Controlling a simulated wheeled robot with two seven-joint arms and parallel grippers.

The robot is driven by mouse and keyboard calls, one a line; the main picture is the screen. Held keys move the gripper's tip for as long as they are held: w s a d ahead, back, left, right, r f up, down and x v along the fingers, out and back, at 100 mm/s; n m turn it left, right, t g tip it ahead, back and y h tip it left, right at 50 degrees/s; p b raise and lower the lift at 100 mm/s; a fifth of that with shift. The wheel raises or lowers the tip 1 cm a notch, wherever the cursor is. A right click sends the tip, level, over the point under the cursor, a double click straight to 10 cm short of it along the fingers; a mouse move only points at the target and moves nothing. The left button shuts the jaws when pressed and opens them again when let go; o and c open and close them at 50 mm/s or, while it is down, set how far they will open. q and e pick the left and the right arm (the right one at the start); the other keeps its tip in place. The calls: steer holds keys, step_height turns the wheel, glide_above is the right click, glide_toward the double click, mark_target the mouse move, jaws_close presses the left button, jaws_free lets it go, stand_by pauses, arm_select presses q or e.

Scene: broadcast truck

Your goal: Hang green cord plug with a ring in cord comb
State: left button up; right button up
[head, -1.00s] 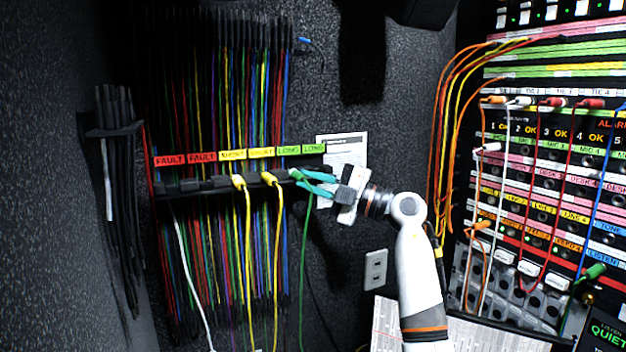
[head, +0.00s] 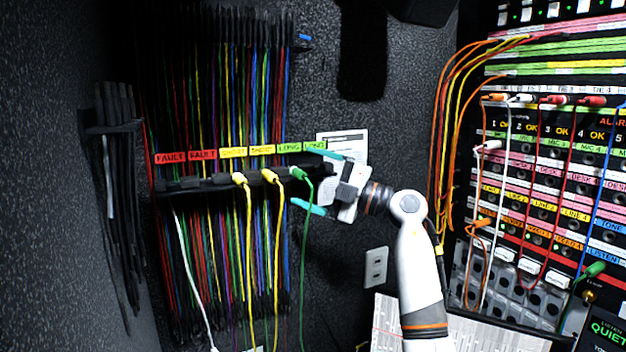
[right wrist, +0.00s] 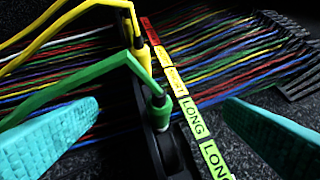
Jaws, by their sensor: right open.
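The green cord plug (head: 299,174) sits upright in the black cord comb (head: 205,184), near the green LONG labels, with its green cord looping over and hanging down. In the right wrist view the plug (right wrist: 158,99) stands in a slot of the comb bar (right wrist: 176,150); a dark band shows at its lower end, but I cannot make out a ring clearly. My right gripper (head: 304,177) is open, its teal fingers apart on either side of the plug and not touching it; they also show in the right wrist view (right wrist: 160,102). My left gripper is not in view.
Yellow plugs (head: 269,176) hang beside the green one. A white cord (head: 185,255) hangs farther left. Coloured cords fill the wall behind. A patch panel (head: 550,180) with plugged cords, including another green plug (head: 595,270), stands at right. An empty-looking slot lies right of the green plug.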

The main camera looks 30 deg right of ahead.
steer(key=shift+s, duration=0.15)
stand_by(0.4)
steer(key=shift+s+p, duration=0.3)
steer(key=shift+s, duration=1.05)
steer(key=shift+s, duration=0.15)
steer(key=s, duration=0.4)
steer(key=shift+s+a, duration=0.2)
steer(key=shift+s, duration=0.2)
